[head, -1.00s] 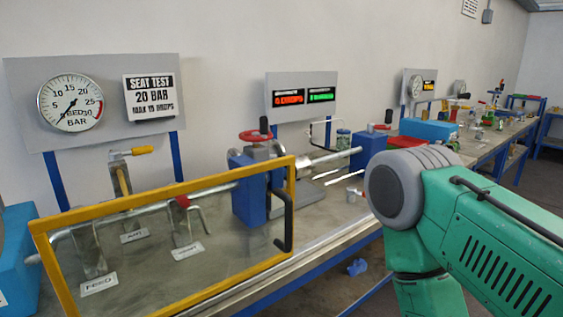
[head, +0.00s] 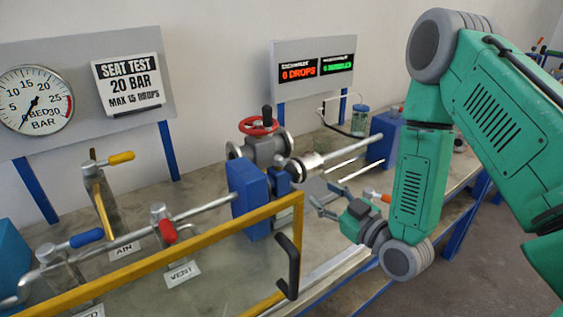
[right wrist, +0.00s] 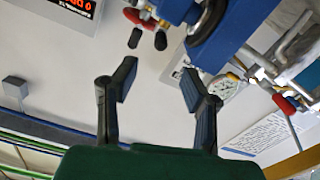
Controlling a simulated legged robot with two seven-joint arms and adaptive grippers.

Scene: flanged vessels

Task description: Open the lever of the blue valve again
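The blue-handled lever (head: 86,238) sits on a metal valve post at the lower left of the head view, the post whose partly cut label ends in "ED". Its handle points right, roughly along the pipe. My right gripper (head: 325,203) is at the centre right, well away from the lever and right of the blue block. Its two fingers are spread and empty, also in the right wrist view (right wrist: 158,84). The blue lever is not identifiable in the right wrist view. My left gripper is not in view.
A yellow guard frame (head: 215,235) with a black handle (head: 288,265) stands in front of the valves. The yellow lever (head: 120,158) and red lever (head: 167,230) are beside the blue one. A blue block (head: 248,195) and red handwheel (head: 258,126) stand between gripper and levers.

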